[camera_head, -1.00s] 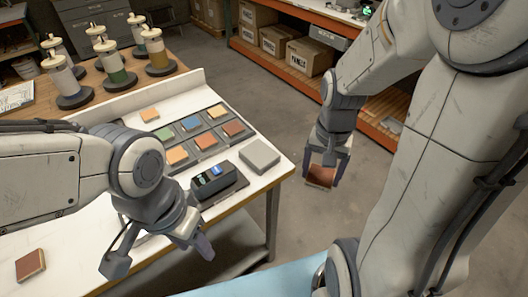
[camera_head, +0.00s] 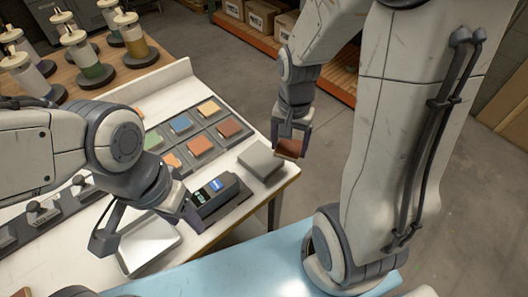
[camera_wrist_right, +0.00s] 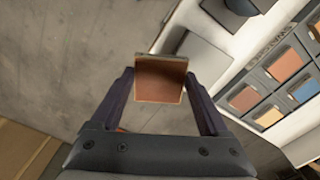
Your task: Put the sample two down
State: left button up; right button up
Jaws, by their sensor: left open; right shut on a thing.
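My right gripper (camera_head: 291,140) is shut on a reddish-brown square sample (camera_head: 289,148). It holds the sample in the air just past the table's right edge, beside the grey square pad (camera_head: 260,161). In the right wrist view the sample (camera_wrist_right: 160,80) sits between the two fingertips, tilted, with bare floor behind it. My left gripper (camera_head: 188,215) is open and empty above the white table, near a dark device with a small screen (camera_head: 215,192). Its fingers are partly hidden by its own wrist.
A grey rack (camera_head: 203,137) holds several coloured square samples on the white table (camera_head: 178,80). A white tray (camera_head: 150,242) lies at the near side. Several bottles (camera_head: 85,58) on dark bases stand on a wooden surface at the back left. A light blue surface (camera_head: 250,262) is in front.

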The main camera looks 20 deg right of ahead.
send_over(265, 162)
notch_tip(265, 162, down, 4)
jog(key=shift+r+p, duration=0.1)
jog(key=shift+p, duration=0.35)
jog(key=shift+s+f, duration=0.1)
jog(key=shift+f, duration=1.9)
jog(key=shift+f, duration=0.15)
jog(key=o, duration=1.2)
notch_tip(265, 162, up, 12)
jog(key=s+a+r+n, duration=0.2)
jog(key=s+a+n, duration=0.4)
jog(key=s, duration=0.3)
jog(key=s+a+r+n+y, duration=0.1)
jog(key=s+a+r+n, duration=0.1)
jog(key=s+a+n, duration=0.4)
jog(key=s+n, duration=0.2)
jog(key=n, duration=0.1)
jog(key=shift+s+r+n, duration=0.15)
jog(key=shift+s+n, duration=0.15)
jog(key=shift+s, duration=0.05)
jog(key=shift+a, duration=0.1)
